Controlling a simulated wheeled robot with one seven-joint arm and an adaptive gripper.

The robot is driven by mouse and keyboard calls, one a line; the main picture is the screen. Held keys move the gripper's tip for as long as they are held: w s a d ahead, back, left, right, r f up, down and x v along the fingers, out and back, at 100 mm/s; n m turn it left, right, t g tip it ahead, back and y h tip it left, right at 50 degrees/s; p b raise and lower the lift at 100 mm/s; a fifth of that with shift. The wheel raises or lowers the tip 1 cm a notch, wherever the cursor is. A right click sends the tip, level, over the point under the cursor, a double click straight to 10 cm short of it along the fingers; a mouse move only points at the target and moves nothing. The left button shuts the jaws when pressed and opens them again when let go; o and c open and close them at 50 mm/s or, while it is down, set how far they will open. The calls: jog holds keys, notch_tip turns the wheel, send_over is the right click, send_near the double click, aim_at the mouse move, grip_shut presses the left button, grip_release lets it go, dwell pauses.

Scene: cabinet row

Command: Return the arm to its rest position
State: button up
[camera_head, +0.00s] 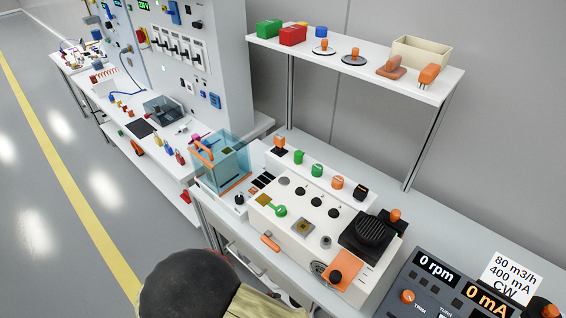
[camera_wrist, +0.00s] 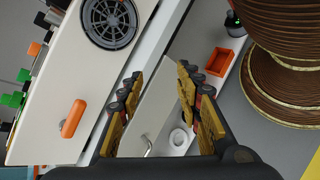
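My gripper (camera_wrist: 160,75) shows in the wrist view with its two yellow-padded fingers apart and nothing between them. It is open beside the white console (camera_wrist: 50,85), and a pale surface with a small metal handle shows beyond the fingers. In the head view a dark rounded part of my arm fills the bottom edge, left of the bench. My gripper's fingers cannot be made out there.
The white console (camera_head: 262,206) carries knobs, an orange handle (camera_head: 270,242) and a black grille. Right of it is a dark panel reading 0 rpm (camera_head: 420,290). A shelf (camera_head: 340,66) stands behind. A small orange tray (camera_wrist: 219,61) lies right of my fingers. The floor at left (camera_head: 50,190) is clear.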

jog(key=d+r+m+y, duration=0.3)
jog(key=d+r, duration=0.4)
jog(key=r, duration=0.4)
jog(key=s+d+r+m+y, duration=0.1)
jog(key=d+r+m+y, duration=0.3)
jog(key=r, duration=0.7)
jog(key=d+r+m+t+y, duration=0.1)
jog(key=d+r+m+y, duration=0.3)
jog(key=d+r, duration=0.7)
jog(key=m, duration=0.2)
jog(key=shift+s+d+r+m, duration=0.25)
jog(key=shift+s+d+m, duration=0.05)
